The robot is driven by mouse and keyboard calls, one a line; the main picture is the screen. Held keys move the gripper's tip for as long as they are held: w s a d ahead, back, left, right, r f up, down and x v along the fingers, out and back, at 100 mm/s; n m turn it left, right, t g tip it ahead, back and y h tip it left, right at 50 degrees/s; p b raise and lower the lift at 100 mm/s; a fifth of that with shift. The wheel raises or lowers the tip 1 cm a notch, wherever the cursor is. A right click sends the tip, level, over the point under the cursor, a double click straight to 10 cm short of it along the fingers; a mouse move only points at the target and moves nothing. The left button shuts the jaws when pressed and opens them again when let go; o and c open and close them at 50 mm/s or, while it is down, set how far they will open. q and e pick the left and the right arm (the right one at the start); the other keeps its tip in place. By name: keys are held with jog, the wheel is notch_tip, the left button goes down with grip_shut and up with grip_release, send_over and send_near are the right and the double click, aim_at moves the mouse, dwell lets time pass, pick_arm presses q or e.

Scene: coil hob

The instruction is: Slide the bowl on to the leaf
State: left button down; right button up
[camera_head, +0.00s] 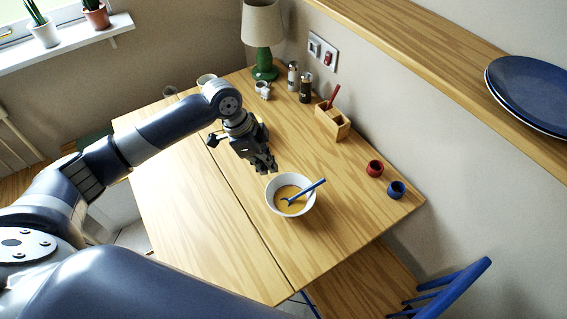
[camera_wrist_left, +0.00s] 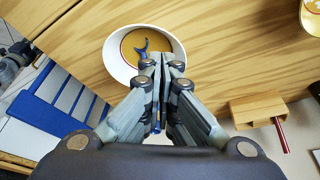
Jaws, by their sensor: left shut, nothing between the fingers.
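A white bowl (camera_head: 291,208) holds yellow-orange soup and a blue spoon (camera_head: 305,191). It stands upright on the main part of the wooden table, right of the long seam. The table leaf (camera_head: 190,210) lies left of that seam and its top is bare near the bowl. My left gripper (camera_head: 268,168) is shut and empty, at the bowl's far side. In the left wrist view, the closed fingertips (camera_wrist_left: 163,56) overlap the near rim of the bowl (camera_wrist_left: 112,62); I cannot tell whether they touch it. My right gripper is not in view.
Shakers and a green lamp (camera_head: 264,60) stand at the back. A blue chair (camera_head: 455,290) is at the lower right.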

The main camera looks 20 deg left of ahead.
pick_arm(q)
jog(key=shift+s+d+f, duration=0.2)
jog(key=shift+s+f, duration=0.05)
jog(key=shift+s, duration=0.05)
jog(key=shift+s+d+f+p, duration=0.2)
jog(key=shift+s+d+f, duration=0.1)
jog(key=shift+f, duration=0.2)
jog(key=shift+s+d+f+p, duration=0.15)
jog(key=shift+s+d+f, duration=0.1)
jog(key=shift+f, duration=0.25)
send_over(278, 198)
notch_tip(278, 198, down, 5)
jog(key=shift+a+f+p, duration=0.1)
jog(key=shift+f+p, duration=0.1)
jog(key=shift+p, duration=0.1)
jog(key=shift+s+f, duration=0.1)
jog(key=shift+f, duration=0.2)
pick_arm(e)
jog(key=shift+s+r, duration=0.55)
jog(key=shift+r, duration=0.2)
pick_arm(q)
jog(key=shift+f, duration=0.1)
